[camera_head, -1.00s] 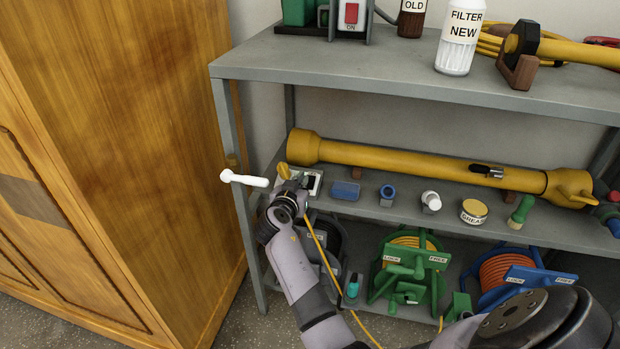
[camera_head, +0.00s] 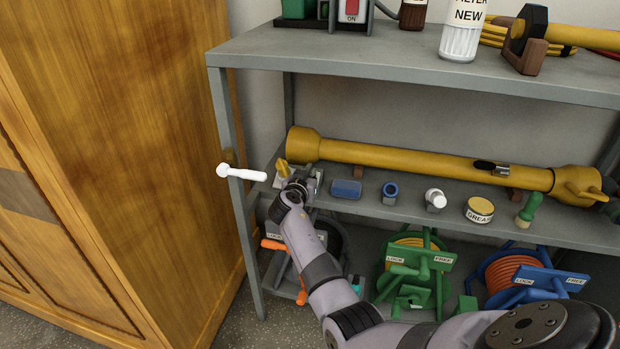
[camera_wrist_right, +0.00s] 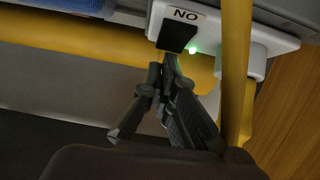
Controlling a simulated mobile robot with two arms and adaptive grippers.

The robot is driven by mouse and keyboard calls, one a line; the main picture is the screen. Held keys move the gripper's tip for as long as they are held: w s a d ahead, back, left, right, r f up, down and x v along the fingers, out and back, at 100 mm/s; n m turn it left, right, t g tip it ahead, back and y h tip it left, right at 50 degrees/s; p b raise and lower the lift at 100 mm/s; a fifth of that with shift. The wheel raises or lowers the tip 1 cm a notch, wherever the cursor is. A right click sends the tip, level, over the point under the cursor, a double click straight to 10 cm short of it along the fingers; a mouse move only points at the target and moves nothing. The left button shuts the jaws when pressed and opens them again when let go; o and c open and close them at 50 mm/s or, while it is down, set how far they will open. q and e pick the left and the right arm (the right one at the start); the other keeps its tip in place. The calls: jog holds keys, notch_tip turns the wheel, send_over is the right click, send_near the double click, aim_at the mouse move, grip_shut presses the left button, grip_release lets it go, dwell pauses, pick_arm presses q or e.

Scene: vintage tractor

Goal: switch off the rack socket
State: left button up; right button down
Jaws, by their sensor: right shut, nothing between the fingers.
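The rack socket (camera_wrist_right: 275,38) is a white box at the top of the right wrist view. Its black rocker switch (camera_wrist_right: 177,36) has an upside-down "ON" label above it, and a small green light (camera_wrist_right: 193,50) glows beside it. A yellow cable or plug part (camera_wrist_right: 236,70) crosses the box. My right gripper (camera_wrist_right: 168,66) is shut and empty, its tips just below the switch; I cannot tell whether they touch. In the head view, my right gripper (camera_head: 296,184) is at the left end of the middle shelf and hides much of the socket. My left gripper is not in view.
A white rod (camera_head: 240,172) sticks out by the left rack post. A long yellow tube (camera_head: 430,164) lies behind the socket. A blue block (camera_head: 347,190) and a grease tin (camera_head: 480,210) stand to the right. A wooden cabinet (camera_head: 120,130) stands left. Cable reels (camera_head: 410,268) sit below.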

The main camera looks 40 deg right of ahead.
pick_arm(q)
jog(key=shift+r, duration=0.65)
pick_arm(e)
jog(key=shift+d+f, duration=0.1)
jog(key=shift+f, duration=0.1)
jog(key=shift+w, duration=0.1)
jog(key=shift+w+d+g+y+p, duration=0.15)
jog(key=shift+d+g+y+p, duration=0.1)
jog(key=shift+g+y+p, duration=0.1)
jog(key=shift+f, duration=0.2)
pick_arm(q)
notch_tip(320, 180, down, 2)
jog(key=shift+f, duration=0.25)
pick_arm(e)
jog(key=shift+a, duration=0.1)
jog(key=shift+s+a+f, duration=0.35)
jog(key=shift+s+a, duration=0.15)
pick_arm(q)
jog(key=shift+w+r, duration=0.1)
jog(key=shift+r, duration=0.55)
